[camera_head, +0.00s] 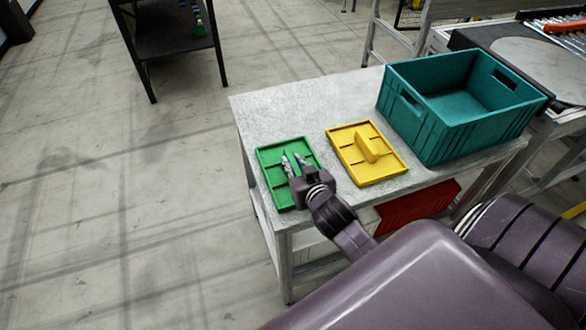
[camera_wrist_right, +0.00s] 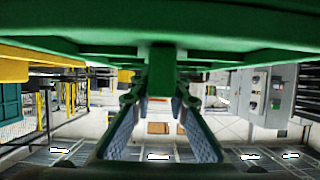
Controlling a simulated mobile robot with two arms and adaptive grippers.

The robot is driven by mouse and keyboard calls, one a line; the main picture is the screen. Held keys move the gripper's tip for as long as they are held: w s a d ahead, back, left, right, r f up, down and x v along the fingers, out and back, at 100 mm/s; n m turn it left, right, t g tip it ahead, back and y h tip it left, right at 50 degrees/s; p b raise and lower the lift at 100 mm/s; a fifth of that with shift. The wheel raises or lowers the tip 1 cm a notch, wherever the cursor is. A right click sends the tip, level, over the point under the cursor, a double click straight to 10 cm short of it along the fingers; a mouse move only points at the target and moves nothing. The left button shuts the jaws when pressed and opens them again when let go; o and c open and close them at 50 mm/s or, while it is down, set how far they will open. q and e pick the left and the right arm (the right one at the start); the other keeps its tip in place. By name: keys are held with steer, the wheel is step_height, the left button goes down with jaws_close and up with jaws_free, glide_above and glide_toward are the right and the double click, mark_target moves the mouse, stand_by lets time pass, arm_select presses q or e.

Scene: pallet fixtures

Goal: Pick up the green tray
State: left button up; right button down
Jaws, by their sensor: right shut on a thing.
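The green tray (camera_head: 272,183) is at the left end of the grey table, flat, with low rims and dividers. My right gripper (camera_head: 294,163) reaches over it from the front right, its fingers at the tray's middle. In the right wrist view the green tray (camera_wrist_right: 70,30) fills the top, and its green middle grip (camera_wrist_right: 160,72) sits between the fingertips of the right gripper (camera_wrist_right: 160,97). The right gripper is shut on the tray. I cannot tell whether the tray touches the table. My left gripper is not in view.
A yellow tray (camera_head: 352,165) with a raised grip lies just right of the green tray. A teal crate (camera_head: 435,136) stands at the table's right. The grey table (camera_head: 275,108) is bare behind the trays. A dark shelf (camera_head: 172,42) stands far left, with open floor between.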

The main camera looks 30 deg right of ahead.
mark_target(293, 161)
steer(key=shift+r, duration=0.2)
step_height(293, 161, up, 20)
steer(key=p, duration=0.2)
steer(key=s+a+f+n+y, duration=0.4)
steer(key=a+f+n+y, duration=0.2)
steer(key=a+n+y, duration=0.15)
steer(key=s+a+r+n+g+y, duration=0.4)
steer(key=s+a+n+g+y, duration=0.1)
steer(key=s+n+y, duration=0.1)
steer(key=shift+s+a+r, duration=0.3)
steer(key=shift+s+r, duration=0.05)
steer(key=shift+s, duration=0.35)
steer(key=shift+y, duration=0.25)
